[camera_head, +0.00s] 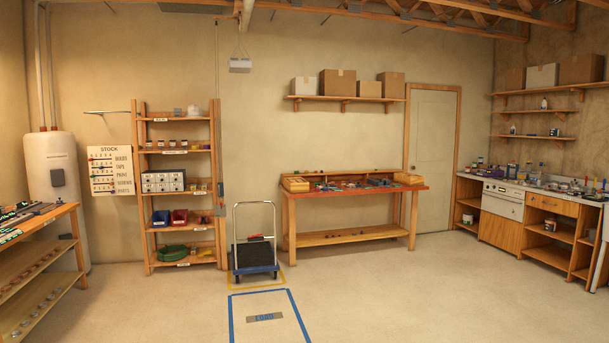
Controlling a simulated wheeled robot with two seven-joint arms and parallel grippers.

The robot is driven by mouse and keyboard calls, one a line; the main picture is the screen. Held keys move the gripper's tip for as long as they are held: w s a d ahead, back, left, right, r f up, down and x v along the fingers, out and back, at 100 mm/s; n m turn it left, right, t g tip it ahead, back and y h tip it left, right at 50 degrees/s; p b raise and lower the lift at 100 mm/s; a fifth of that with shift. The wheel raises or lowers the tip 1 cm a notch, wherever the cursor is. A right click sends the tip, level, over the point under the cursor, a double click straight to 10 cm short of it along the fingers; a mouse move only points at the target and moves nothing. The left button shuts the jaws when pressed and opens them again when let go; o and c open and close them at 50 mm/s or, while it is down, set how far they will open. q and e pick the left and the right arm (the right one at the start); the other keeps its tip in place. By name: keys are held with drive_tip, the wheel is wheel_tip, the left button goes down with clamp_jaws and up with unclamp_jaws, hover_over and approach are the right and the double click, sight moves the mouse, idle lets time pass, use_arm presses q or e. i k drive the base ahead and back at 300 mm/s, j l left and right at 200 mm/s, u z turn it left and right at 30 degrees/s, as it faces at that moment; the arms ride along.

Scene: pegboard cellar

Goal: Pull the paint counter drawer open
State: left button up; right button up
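The paint counter (546,187) runs along the right wall, with paint cans and small items on its grey top. A wooden drawer (553,206) with a small dark pull sits just under the top and looks shut. Left of it is a white panel (502,201) with a handle, above a plain wooden door (499,232). Open shelves with a few cans lie below and beside the drawer. The counter is far off, across the room. Neither of my grippers shows in this view.
Open floor (420,290) lies between me and the counter. A platform cart (254,257) stands mid-room behind a blue taped floor rectangle (268,316). A workbench (352,191) is against the back wall, and a wooden bench (40,222) is at the left edge.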

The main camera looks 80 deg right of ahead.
sight(570, 208)
drive_tip(key=k+l+z, duration=0.1)
drive_tip(key=l+z, duration=0.2)
drive_tip(key=z, duration=0.2)
drive_tip(key=l+z, duration=0.3)
drive_tip(key=z, duration=0.2)
drive_tip(key=l+z, duration=0.3)
drive_tip(key=z, duration=0.2)
drive_tip(key=i+l+z, duration=0.15)
drive_tip(key=l+z, duration=0.15)
drive_tip(key=z, duration=0.2)
drive_tip(key=i+l+z, duration=0.2)
drive_tip(key=l+z, duration=0.2)
drive_tip(key=i+l+z, duration=0.6)
drive_tip(key=z, duration=0.15)
drive_tip(key=i+l+z, duration=0.2)
drive_tip(key=i+z, duration=0.5)
drive_tip(key=i, duration=3.6)
drive_tip(key=i+j+z, duration=0.1)
drive_tip(key=i, duration=1.15)
drive_tip(key=i+j, duration=0.1)
drive_tip(key=i, duration=1.15)
drive_tip(key=i+j+z, duration=0.2)
drive_tip(key=i+z, duration=0.25)
drive_tip(key=i, duration=0.2)
drive_tip(key=i+j+z, duration=0.5)
drive_tip(key=i, duration=0.15)
drive_tip(key=i+j+z, duration=0.45)
drive_tip(key=i+j, duration=0.1)
drive_tip(key=j, duration=0.05)
